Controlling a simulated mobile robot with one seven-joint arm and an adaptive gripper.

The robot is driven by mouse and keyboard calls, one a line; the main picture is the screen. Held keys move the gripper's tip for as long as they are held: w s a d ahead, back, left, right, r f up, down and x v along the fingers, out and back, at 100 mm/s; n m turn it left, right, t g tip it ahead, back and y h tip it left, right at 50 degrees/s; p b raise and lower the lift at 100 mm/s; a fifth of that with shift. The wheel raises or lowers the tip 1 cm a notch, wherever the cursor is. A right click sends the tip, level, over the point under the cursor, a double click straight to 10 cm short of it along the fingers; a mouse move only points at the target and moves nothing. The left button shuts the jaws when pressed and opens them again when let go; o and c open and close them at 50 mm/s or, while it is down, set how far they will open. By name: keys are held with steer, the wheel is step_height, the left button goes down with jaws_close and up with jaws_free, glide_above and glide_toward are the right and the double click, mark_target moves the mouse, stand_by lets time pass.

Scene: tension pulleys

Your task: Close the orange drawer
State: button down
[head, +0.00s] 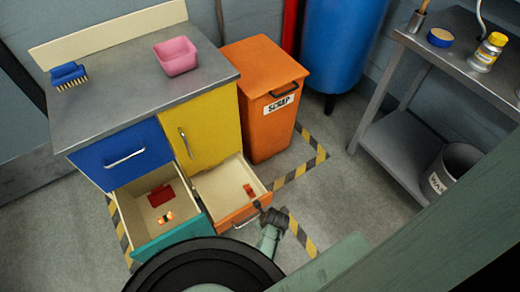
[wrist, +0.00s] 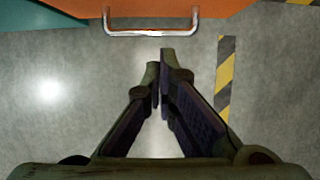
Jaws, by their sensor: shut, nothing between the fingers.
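The orange drawer (head: 240,207) is pulled out at the lower right of the cabinet, with a small reddish item inside it. In the wrist view its orange front (wrist: 200,8) shows at the top edge, with its silver handle (wrist: 150,33) below. My gripper (head: 262,211) is at the right end of the drawer front in the head view. In the wrist view my gripper (wrist: 158,72) is shut and empty, its fingertips just short of the handle. I cannot tell from the head view whether it touches the drawer.
A teal drawer (head: 172,238) also stands open to the left, holding a red item and a small orange one. The orange scrap bin (head: 262,120) stands right of the cabinet. A metal shelf unit (head: 405,150) is at the right. Floor between is clear.

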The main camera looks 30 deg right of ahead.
steer(key=shift+w+f+b, duration=1.5)
steer(key=shift+w+b, duration=0.15)
steer(key=shift+b, duration=0.45)
steer(key=shift+w+f+b, duration=1.45)
steer(key=shift+w+b, duration=0.2)
steer(key=shift+b, duration=0.45)
